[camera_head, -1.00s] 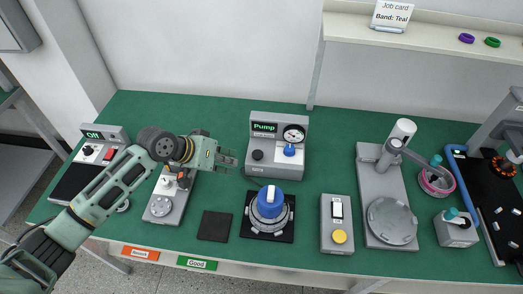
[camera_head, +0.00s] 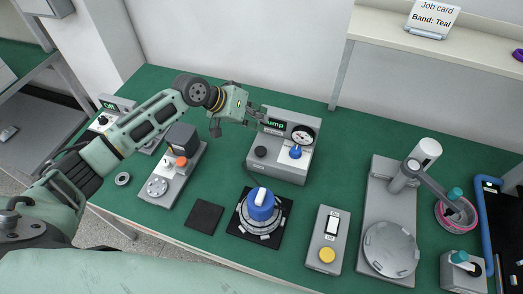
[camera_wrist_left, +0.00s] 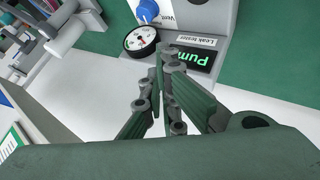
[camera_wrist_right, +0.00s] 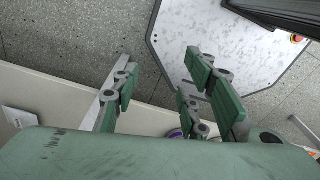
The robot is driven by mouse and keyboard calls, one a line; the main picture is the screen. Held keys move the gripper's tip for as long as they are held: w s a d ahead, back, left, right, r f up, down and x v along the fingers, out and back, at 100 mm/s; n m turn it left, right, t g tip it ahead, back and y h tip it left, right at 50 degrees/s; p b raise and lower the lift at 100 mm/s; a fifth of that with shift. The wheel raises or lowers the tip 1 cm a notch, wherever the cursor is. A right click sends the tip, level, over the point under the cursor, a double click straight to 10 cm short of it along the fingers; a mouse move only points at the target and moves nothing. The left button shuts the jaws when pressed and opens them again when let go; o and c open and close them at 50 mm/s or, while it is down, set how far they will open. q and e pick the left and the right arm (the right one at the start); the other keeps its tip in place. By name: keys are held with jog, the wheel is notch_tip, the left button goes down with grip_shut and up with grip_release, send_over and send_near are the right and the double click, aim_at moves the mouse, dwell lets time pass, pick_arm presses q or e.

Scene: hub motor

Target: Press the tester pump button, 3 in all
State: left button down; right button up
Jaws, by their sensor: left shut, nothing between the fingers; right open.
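The grey leak tester (camera_head: 283,170) stands at the back of the green table. Its display, reading "Pump" in the left wrist view (camera_wrist_left: 196,58), is partly covered by my left gripper in the head view. Its front has a black round button (camera_head: 261,151), a blue vent knob (camera_head: 295,152) and a dial gauge (camera_head: 302,135). My left gripper (camera_head: 262,114) is shut and empty, above the tester's display end. My right gripper (camera_wrist_right: 160,75) is open and empty, seen only in its wrist view, over the floor.
A blue-capped hub unit (camera_head: 260,207) sits on a black mat in front of the tester. A grey box with a yellow button (camera_head: 327,255) and a press-like stand (camera_head: 386,200) are to the right. An orange-buttoned fixture (camera_head: 172,180) is left.

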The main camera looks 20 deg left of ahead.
aim_at(260, 147)
pick_arm(q)
notch_tip(260, 147, down, 4)
jog(key=b, duration=0.3)
jog(key=shift+r, duration=0.15)
notch_tip(260, 147, down, 2)
jog(key=b, duration=0.2)
jog(key=shift+a+f+b, duration=0.1)
jog(key=shift+f+b, duration=0.1)
jog(key=shift+b, duration=0.1)
jog(key=shift+f+b, duration=0.35)
jog(key=shift+f, duration=0.65)
pick_arm(e)
notch_tip(260, 147, down, 7)
jog(key=w+d, duration=0.2)
jog(key=shift+w+d, duration=0.2)
jog(key=shift+w, duration=0.15)
jog(key=shift+r, duration=0.1)
jog(key=shift+a, duration=0.2)
pick_arm(q)
jog(key=shift+f, duration=0.15)
